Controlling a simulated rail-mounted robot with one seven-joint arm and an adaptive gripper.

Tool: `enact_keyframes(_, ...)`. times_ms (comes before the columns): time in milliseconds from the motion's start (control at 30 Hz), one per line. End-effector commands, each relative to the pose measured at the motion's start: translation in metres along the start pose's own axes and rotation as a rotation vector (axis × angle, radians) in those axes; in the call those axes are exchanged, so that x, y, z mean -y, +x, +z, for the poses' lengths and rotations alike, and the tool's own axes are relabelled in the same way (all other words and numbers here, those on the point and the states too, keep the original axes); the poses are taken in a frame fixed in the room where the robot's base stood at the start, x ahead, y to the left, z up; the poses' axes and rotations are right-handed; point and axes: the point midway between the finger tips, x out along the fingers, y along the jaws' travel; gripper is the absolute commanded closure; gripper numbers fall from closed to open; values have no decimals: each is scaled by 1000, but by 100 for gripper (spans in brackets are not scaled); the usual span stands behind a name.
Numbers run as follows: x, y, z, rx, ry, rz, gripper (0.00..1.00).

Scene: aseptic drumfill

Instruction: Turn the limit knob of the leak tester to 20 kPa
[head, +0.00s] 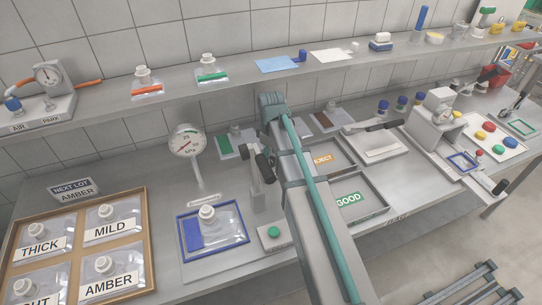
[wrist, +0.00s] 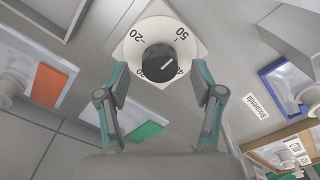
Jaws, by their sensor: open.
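In the wrist view, a round black limit knob (wrist: 159,63) sits on a white dial (wrist: 160,28) with numbers printed upside down. A 20 is at its upper left and a 50 at its upper right. Two lower numbers are partly covered by the knob. The knob's white mark points to the right, on the 50 side. My gripper (wrist: 160,74) is open, with one finger on each side of the dial and a gap between each finger and the knob. In the head view, my arm hides the dial, and I cannot make out the gripper.
A kPa gauge (head: 187,141) stands left of my arm. A blue-rimmed tray (head: 184,243) with a pouch and a wooden sample board (head: 152,225) lie in front. A shelf (head: 105,105) runs behind. GOOD (head: 382,214) and REJECT trays lie right of my arm.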

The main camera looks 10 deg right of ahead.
Motion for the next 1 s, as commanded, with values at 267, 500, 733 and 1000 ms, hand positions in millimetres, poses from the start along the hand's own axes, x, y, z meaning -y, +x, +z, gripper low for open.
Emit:
enact_keyframes(267, 0, 11, 0, 0, 0, 0, 33)
enact_keyframes(500, 0, 11, 0, 0, 0, 0, 35)
enact_keyframes(733, 0, 11, 0, 0, 0, 0, 73)
enact_keyframes(1000, 0, 11, 0, 0, 5, -1, 94)
